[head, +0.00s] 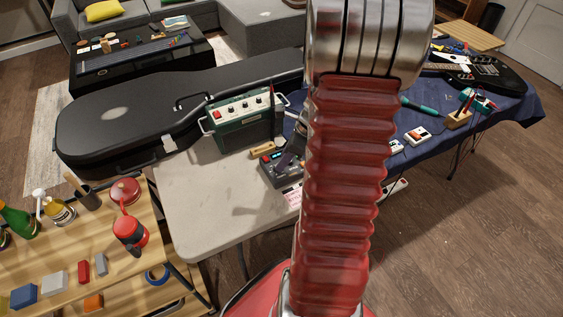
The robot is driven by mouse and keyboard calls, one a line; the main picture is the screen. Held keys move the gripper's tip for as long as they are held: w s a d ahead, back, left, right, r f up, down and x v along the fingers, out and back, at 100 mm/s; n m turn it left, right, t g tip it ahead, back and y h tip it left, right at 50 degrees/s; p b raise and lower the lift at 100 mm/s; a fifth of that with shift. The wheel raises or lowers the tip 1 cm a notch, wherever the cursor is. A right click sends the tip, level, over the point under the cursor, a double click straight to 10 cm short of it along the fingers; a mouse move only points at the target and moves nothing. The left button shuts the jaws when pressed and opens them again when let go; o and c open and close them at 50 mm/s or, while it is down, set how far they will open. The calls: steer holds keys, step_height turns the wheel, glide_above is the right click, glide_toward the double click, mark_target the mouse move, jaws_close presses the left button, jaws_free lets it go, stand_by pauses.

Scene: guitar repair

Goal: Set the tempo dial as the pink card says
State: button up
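A dark grey box (269,173) with small knobs and a small red patch on top sits on the pale table, left of my arm. It may carry the tempo dial, but the dial is too small to make out. A pink card (293,196) lies just in front of it, partly behind my arm; its writing is unreadable here. Part of my gripper (288,158) shows as a dark greyish-purple piece slanting down over the right part of the box. The rest is hidden behind my red arm. I cannot tell whether it touches the box or is open.
A green amplifier (240,120) stands behind the box, with a black guitar case (130,125) farther left. A small wooden block (262,149) lies near the box. White pedals (417,136) and a guitar (480,72) lie on blue cloth at right. The table's front left (205,210) is clear.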

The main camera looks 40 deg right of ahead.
steer(key=shift+x, duration=1.7)
steer(key=shift+c, duration=0.3)
jaws_close()
steer(key=shift+d, duration=0.3)
steer(key=shift+s+a, duration=0.1)
steer(key=shift+a, duration=0.15)
